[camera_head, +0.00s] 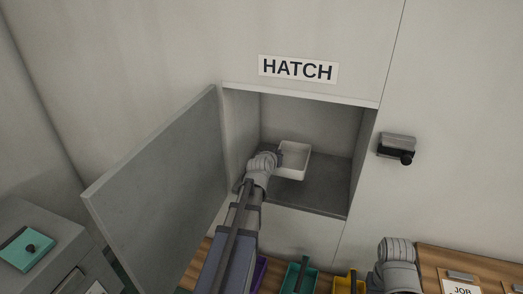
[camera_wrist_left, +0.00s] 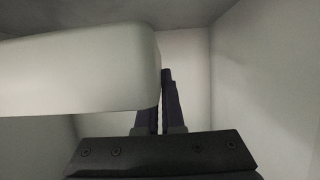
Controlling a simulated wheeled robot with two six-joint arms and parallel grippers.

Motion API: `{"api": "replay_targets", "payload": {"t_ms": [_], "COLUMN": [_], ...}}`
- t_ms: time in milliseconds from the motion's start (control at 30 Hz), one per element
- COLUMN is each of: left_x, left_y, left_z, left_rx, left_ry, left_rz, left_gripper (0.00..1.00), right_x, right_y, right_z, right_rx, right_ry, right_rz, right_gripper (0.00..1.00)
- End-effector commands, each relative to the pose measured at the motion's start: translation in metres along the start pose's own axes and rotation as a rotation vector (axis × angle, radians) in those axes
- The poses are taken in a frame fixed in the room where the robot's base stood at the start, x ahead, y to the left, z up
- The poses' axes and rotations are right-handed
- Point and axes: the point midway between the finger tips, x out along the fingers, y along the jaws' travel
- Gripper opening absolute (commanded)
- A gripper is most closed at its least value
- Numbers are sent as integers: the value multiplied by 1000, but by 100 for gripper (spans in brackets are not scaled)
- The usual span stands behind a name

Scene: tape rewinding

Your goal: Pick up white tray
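The white tray (camera_head: 296,163) is inside the open hatch compartment, near its left and middle part. My left gripper (camera_head: 279,158) reaches into the hatch and is at the tray's left side. In the left wrist view, the tray (camera_wrist_left: 75,75) fills much of the left and partly hides one finger. The dark fingers of my left gripper (camera_wrist_left: 160,105) are close together at the tray's edge, one on each side of its wall. Whether the tray is lifted off the compartment floor is hard to tell. My right gripper is not visible; only a grey part of my right arm shows at the lower right.
The hatch door (camera_head: 155,185) stands open to the left. The compartment floor (camera_head: 325,192) is bare right of the tray. A black-knobbed fixture (camera_head: 397,148) is on the wall at right. Purple, teal (camera_head: 299,278) and yellow (camera_head: 345,284) bins stand below on a wooden bench.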

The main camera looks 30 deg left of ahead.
Motion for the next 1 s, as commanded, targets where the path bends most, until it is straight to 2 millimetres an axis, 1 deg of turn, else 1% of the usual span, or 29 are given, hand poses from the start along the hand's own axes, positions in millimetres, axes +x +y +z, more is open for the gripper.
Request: {"api": "replay_targets", "payload": {"t_ms": [33, 100, 200, 300, 400, 500, 633, 767, 1000], "left_x": [-1, -1, -1, -1, -2, -2, -2, -2, -2], "left_y": [18, 37, 61, 81, 96, 107, 115, 119, 119], "left_z": [0, 0, 0, 0, 0, 0, 0, 0, 0], "left_rx": [4, 5, 5, 3, 3, 1, 0, 0, -1], "left_ry": [1, 2, 2, 1, 2, 1, 1, 1, 1], "left_rz": [6, 6, 5, 4, 3, 3, 1, 0, 0], "left_gripper": [0, 0, 0, 0, 0, 0, 0, 0, 0], "right_x": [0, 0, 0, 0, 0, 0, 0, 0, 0], "right_y": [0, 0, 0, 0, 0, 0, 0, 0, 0], "right_z": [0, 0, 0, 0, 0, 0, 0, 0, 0], "right_rx": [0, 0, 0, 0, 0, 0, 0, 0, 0], "right_ry": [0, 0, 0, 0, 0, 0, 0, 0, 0], "right_rz": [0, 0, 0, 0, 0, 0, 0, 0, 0], "right_gripper": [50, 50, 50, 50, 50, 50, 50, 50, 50]}}
